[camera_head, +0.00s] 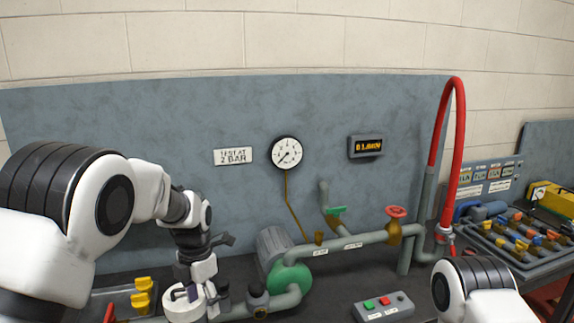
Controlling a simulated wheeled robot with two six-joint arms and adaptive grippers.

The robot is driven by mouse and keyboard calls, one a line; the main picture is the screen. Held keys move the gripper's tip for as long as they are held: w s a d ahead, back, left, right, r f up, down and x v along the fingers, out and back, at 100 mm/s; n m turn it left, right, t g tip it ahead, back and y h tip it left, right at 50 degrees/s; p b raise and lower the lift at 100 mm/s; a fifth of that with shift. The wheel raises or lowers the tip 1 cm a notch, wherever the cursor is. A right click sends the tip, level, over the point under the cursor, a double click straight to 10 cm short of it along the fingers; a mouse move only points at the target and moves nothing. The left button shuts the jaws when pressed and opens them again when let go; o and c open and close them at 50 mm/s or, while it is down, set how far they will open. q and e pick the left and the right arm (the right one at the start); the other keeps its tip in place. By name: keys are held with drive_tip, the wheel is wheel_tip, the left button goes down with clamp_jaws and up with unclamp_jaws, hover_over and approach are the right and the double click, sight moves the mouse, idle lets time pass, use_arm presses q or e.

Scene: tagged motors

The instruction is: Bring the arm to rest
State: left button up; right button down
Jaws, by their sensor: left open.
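My left arm (130,200) comes in from the left and bends down in front of the grey panel. Its gripper (203,287) points down at the lower left of the bench, open. A round white part (186,306) shows right by the fingertips; I cannot tell whether they touch it. My right arm (475,290) shows only as a white and black link at the lower right; its gripper is outside the view.
Pipework with a green pump (289,278), red valve handle (396,212) and green handle (336,210) stands right of my left gripper. A button box (383,307) lies in front. A red hose (459,130) arches at the right, beside a rack of coloured parts (515,240).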

use_arm(q)
drive_tip(key=s+a+f+m+g+b, duration=0.1)
drive_tip(key=s+a+f+g+b, duration=0.15)
drive_tip(key=s+f, duration=0.9)
drive_tip(key=s+a+f+m+g+b, duration=0.1)
drive_tip(key=s+a+f+g, duration=0.15)
drive_tip(key=s+f, duration=0.9)
drive_tip(key=s+a+f+m+t+b, duration=0.2)
drive_tip(key=s+f+m, duration=0.9)
drive_tip(key=s+m, duration=0.4)
drive_tip(key=w+m+t, duration=0.1)
drive_tip(key=m, duration=0.2)
drive_tip(key=w+m+t, duration=0.1)
drive_tip(key=m, duration=0.3)
drive_tip(key=w+m+t, duration=0.1)
drive_tip(key=w+m, duration=0.1)
drive_tip(key=m, duration=0.2)
drive_tip(key=shift+r+t, duration=0.2)
drive_tip(key=shift+t, duration=0.1)
use_arm(e)
drive_tip(key=f, duration=0.5)
drive_tip(key=shift+w+f, duration=0.25)
drive_tip(key=shift+w, duration=0.05)
